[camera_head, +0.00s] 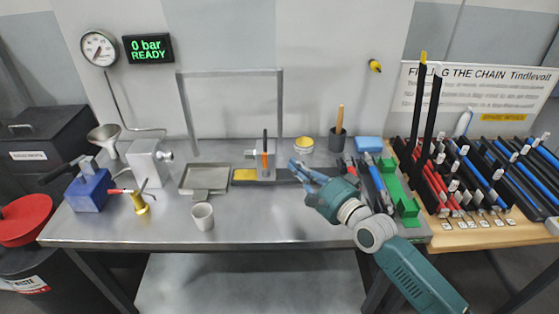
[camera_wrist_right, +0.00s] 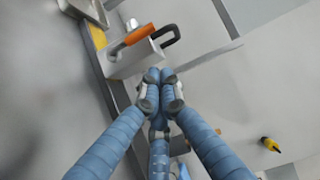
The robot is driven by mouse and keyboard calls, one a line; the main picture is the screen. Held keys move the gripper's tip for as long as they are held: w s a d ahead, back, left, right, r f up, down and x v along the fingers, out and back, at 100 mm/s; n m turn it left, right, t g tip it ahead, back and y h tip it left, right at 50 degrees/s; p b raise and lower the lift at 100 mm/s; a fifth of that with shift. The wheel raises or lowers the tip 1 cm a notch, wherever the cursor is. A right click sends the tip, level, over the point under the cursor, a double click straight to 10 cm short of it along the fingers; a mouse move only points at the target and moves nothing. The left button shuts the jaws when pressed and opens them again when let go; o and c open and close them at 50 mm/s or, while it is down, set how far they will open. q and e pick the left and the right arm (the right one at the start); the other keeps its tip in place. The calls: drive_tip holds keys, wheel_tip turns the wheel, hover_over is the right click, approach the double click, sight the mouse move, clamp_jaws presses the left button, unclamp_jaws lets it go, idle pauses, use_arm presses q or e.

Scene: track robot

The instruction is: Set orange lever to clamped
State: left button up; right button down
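The orange lever (camera_head: 265,150) stands upright on a grey clamp block (camera_head: 258,163) at the middle of the bench. In the right wrist view the orange lever (camera_wrist_right: 134,37) lies across the top of the block (camera_wrist_right: 130,62), beside a dark handle-like loop (camera_wrist_right: 168,33). My right gripper (camera_head: 297,168) is just right of the block in the head view, apart from the lever. In the wrist view the fingertips of my right gripper (camera_wrist_right: 160,82) are drawn together with nothing visible between them. My left gripper is not in view.
A yellow-and-black strip (camera_head: 245,175) runs under the block. A metal frame (camera_head: 228,72) rises behind. Green holders (camera_head: 398,195) stand right of my arm. The front bench middle is clear.

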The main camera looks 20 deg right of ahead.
sight(265, 165)
drive_tip(key=w+a+p, duration=0.1)
drive_tip(key=w+a, duration=0.2)
drive_tip(key=shift+w+a+f, duration=0.1)
drive_tip(key=shift+w+a, duration=0.05)
drive_tip(key=shift+a, duration=0.35)
drive_tip(key=shift+w+p, duration=0.1)
drive_tip(key=shift+p, duration=0.3)
